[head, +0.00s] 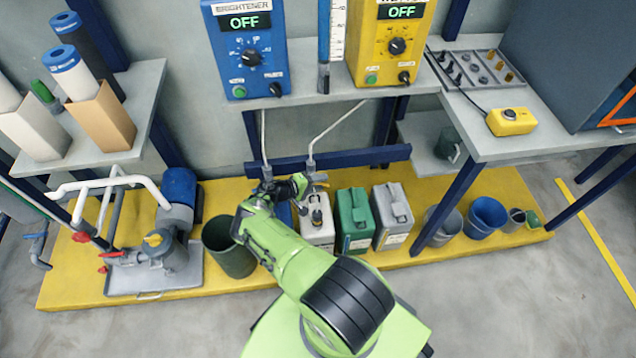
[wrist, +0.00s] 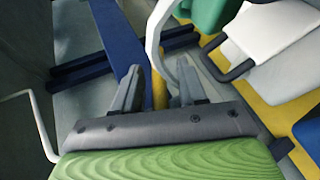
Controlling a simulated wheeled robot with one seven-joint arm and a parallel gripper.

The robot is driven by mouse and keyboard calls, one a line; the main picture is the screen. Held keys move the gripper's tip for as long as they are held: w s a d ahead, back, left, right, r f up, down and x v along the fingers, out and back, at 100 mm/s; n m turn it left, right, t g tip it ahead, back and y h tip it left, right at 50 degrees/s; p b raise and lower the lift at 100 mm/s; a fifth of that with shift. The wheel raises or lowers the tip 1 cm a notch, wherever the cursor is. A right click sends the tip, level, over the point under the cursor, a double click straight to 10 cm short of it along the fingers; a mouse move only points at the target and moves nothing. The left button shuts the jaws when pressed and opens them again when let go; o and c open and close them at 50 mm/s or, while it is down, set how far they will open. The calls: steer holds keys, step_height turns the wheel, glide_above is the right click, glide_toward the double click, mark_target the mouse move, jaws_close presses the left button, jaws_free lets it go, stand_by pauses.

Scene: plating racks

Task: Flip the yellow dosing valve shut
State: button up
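My gripper (head: 306,184) is in front of the lower ends of the dosing lines, above the white jerrycan (head: 317,226). In the wrist view its two fingers (wrist: 158,88) are apart. A narrow yellow piece (wrist: 158,92) shows between them, with a gap on each side. It looks like the yellow valve's lever, but I cannot be sure. The curved white tube (wrist: 153,38) runs just beyond the fingers. In the head view a grey fitting (head: 311,162) ends the line from the yellow dosing box (head: 391,58). My gripper hides much of the valve area, and the lever's position is unclear.
A blue cross beam (head: 345,156) runs behind the dosing lines. A green jerrycan (head: 353,222) and a grey one (head: 391,217) stand right of the white one. The pump (head: 165,250) stands left. The blue dosing box (head: 246,50) hangs above.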

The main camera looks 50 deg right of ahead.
steer(key=shift+a+r, duration=0.1)
steer(key=p+v, duration=0.2)
steer(key=v, duration=1.3)
steer(key=shift+a+p, duration=0.3)
steer(key=shift+p, duration=0.1)
